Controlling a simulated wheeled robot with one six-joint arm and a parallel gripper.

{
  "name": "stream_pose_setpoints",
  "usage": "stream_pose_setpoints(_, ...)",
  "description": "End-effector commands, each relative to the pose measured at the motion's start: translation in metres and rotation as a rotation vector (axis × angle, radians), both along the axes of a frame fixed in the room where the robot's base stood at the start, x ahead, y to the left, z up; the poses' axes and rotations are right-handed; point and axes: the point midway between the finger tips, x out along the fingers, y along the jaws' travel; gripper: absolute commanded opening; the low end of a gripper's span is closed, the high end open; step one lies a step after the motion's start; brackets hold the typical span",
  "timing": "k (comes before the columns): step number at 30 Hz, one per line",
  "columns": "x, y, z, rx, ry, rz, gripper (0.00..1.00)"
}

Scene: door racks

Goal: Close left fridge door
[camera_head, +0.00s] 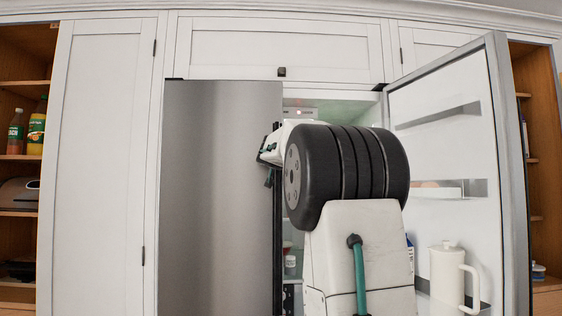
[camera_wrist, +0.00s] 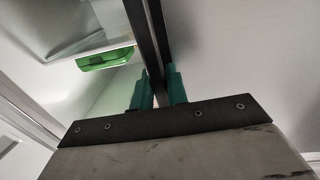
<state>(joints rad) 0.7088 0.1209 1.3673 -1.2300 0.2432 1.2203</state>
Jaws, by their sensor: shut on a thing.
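The left fridge door (camera_head: 220,190) is a tall grey metal panel in the head view. It looks flush or nearly flush with the cabinet front; I cannot tell if a gap remains. Its dark right edge (camera_head: 278,230) runs upright beside the open right compartment. My gripper (camera_head: 268,158) is at this edge, partly hidden by my arm. In the wrist view, the green fingers of my gripper (camera_wrist: 158,90) are shut on a dark upright strip (camera_wrist: 146,35) at the door's edge.
The right fridge door (camera_head: 450,150) stands wide open, with shelves and a white jug (camera_head: 447,275) on its inner side. My arm is in front of the open compartment. Wooden shelves (camera_head: 22,115) with bottles are at the far left.

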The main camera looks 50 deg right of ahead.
Motion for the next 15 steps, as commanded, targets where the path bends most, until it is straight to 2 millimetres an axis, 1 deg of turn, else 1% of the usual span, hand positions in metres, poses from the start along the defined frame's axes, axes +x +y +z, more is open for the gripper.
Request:
stream_pose_setpoints(2, 0.0016, -0.0001, -0.0002, -0.001, -0.001, 0.003, 0.00)
stream_pose_setpoints(3, 0.0014, -0.0002, -0.0002, -0.001, -0.001, 0.003, 0.26)
stream_pose_setpoints(4, 0.0013, -0.0003, -0.0003, -0.001, -0.001, 0.002, 0.35)
stream_pose_setpoints(5, 0.0012, -0.0003, -0.0004, 0.000, 0.000, 0.002, 0.36)
stream_pose_setpoints(12, 0.0002, -0.0001, -0.0002, 0.000, 0.000, 0.001, 0.36)
stream_pose_setpoints(15, -0.0030, 0.0041, 0.0007, 0.000, -0.001, 0.001, 0.36)
